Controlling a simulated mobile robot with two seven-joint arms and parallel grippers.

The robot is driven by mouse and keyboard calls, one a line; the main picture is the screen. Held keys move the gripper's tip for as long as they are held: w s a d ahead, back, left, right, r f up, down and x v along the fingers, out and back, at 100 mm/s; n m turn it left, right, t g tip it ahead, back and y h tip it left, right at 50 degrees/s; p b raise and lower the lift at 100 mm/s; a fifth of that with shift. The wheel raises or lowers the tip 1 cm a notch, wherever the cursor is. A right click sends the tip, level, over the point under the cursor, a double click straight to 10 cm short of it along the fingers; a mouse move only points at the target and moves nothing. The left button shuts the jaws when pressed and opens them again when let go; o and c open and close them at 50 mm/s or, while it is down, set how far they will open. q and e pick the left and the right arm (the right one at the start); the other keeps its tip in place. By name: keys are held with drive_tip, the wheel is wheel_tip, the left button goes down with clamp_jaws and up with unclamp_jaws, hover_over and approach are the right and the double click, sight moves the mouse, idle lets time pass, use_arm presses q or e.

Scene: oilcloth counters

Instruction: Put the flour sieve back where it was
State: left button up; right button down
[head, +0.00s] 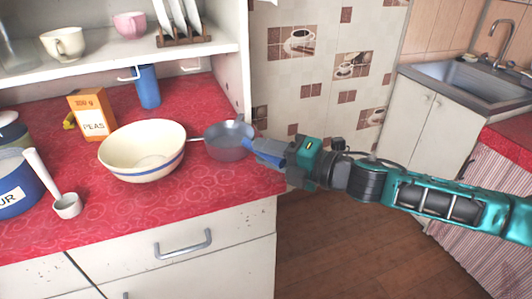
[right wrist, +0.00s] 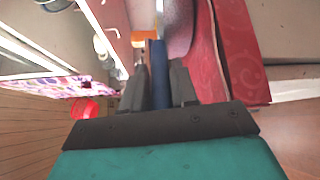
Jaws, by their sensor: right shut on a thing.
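The flour sieve (head: 230,141) has a round, grey-mauve bowl and a blue handle. Its bowl is at the right end of the red counter, just right of the cream bowl (head: 143,155); I cannot tell whether it touches the counter. My right gripper (head: 268,150) is shut on the blue handle. In the right wrist view, the blue handle (right wrist: 158,75) lies between the fingers (right wrist: 159,88), and part of the sieve bowl (right wrist: 181,27) shows beyond. A thin prong at the sieve's left side reaches toward the cream bowl. My left gripper is not in view.
The red counter (head: 100,215) holds a peas box (head: 91,112), a blue canister (head: 16,190) and a white-handled scoop (head: 66,204). A blue cylinder (head: 148,88) is at the back, near hooks under the shelf (head: 120,62). The counter's front strip is mostly clear.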

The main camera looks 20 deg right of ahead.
drive_tip(key=c, duration=1.3)
unclamp_jaws()
drive_tip(key=shift+f, duration=0.25)
drive_tip(key=shift+c, duration=0.2)
drive_tip(key=o, duration=0.5)
drive_tip(key=shift+c, duration=0.2)
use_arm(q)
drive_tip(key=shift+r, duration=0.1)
use_arm(e)
drive_tip(key=shift+r, duration=0.2)
drive_tip(key=shift+s+d, duration=0.3)
use_arm(q)
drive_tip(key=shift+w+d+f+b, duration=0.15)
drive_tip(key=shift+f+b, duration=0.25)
drive_tip(key=shift+b, duration=0.25)
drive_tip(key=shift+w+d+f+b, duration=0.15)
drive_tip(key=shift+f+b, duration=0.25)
drive_tip(key=shift+b, duration=0.2)
use_arm(e)
drive_tip(key=v, duration=1.1)
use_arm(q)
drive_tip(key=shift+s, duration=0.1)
use_arm(e)
drive_tip(key=shift+s+r, duration=0.1)
drive_tip(key=shift+r, duration=0.05)
